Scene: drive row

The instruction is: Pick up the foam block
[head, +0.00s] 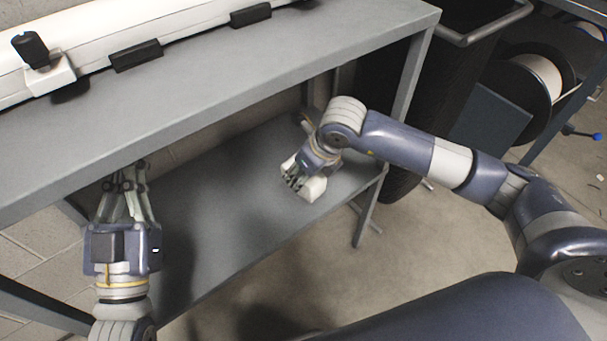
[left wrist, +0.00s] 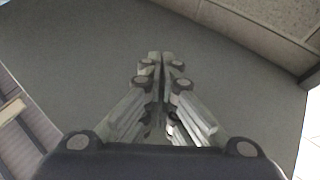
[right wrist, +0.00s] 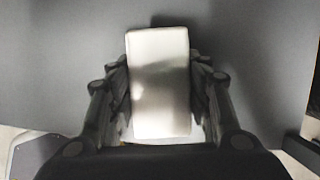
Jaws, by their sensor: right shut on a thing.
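The foam block (head: 312,189) is a white block low over the right part of the grey lower shelf, near its front edge. My right gripper (head: 297,180) is shut on the foam block. In the right wrist view the foam block (right wrist: 158,85) sits upright in the picture between the two fingers, which press its sides. I cannot tell whether its underside touches the shelf. My left gripper (head: 124,178) is at the left, near the front edge of the upper shelf. In the left wrist view its fingers (left wrist: 161,60) are together with nothing between them.
The grey upper shelf (head: 200,85) overhangs the lower shelf (head: 225,210), with a leg (head: 411,70) at the right. A long white unit with black fittings lies on top. A dark bin (head: 462,45) and a cable reel (head: 535,75) stand at the right. The lower shelf's middle is clear.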

